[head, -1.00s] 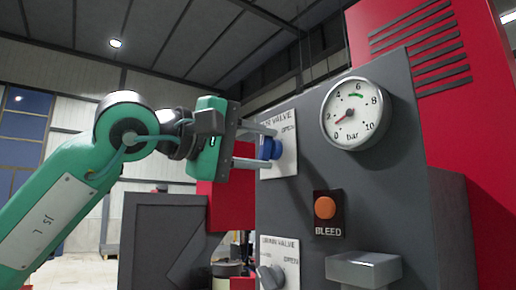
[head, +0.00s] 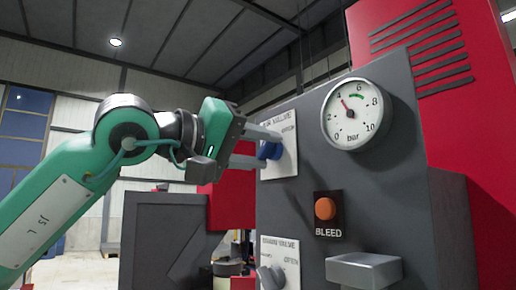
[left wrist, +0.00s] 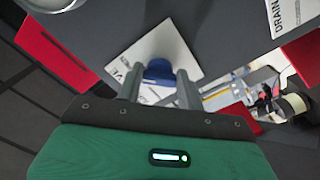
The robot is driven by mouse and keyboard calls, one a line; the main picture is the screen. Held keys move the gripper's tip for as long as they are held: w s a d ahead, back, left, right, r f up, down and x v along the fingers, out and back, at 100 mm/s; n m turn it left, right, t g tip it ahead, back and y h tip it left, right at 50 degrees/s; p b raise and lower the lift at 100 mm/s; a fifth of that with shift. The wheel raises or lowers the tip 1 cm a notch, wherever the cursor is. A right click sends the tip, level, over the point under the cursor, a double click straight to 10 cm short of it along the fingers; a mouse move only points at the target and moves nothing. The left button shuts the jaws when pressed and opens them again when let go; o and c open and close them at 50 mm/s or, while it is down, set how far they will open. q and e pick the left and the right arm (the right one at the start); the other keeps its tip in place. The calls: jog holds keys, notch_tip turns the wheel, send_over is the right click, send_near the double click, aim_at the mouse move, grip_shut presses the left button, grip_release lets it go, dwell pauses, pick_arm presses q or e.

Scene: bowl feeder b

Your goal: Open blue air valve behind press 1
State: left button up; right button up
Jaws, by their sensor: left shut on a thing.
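The blue air valve knob (head: 268,150) sits on a white plate (head: 284,160) marked OPEN at its upper right, on the dark grey panel. My left gripper (head: 270,148) is shut on the knob, with one finger on each side, and its body is rolled. In the left wrist view the blue knob (left wrist: 158,72) shows between the two fingers. The fingers hide part of the knob and lettering. The pressure gauge (head: 352,114) beside it has its needle pointing up and left. My right gripper is not in view.
A drain valve (head: 271,277) with a grey knob is lower on the panel. An orange BLEED button (head: 325,208) and a grey block (head: 364,270) jut out to the right of it. A red machine body (head: 430,60) stands behind.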

pick_arm(q)
jog(key=shift+d+f, duration=0.1)
jog(key=shift+f, duration=0.05)
jog(key=o, duration=1)
jog(key=shift+s, duration=0.1)
jog(key=shift+s+a+b, duration=0.15)
jog(key=shift+a+b, duration=0.15)
jog(key=shift+a, duration=0.15)
jog(key=b+v, duration=0.4)
jog(key=v, duration=0.9)
jog(key=shift+b, duration=0.35)
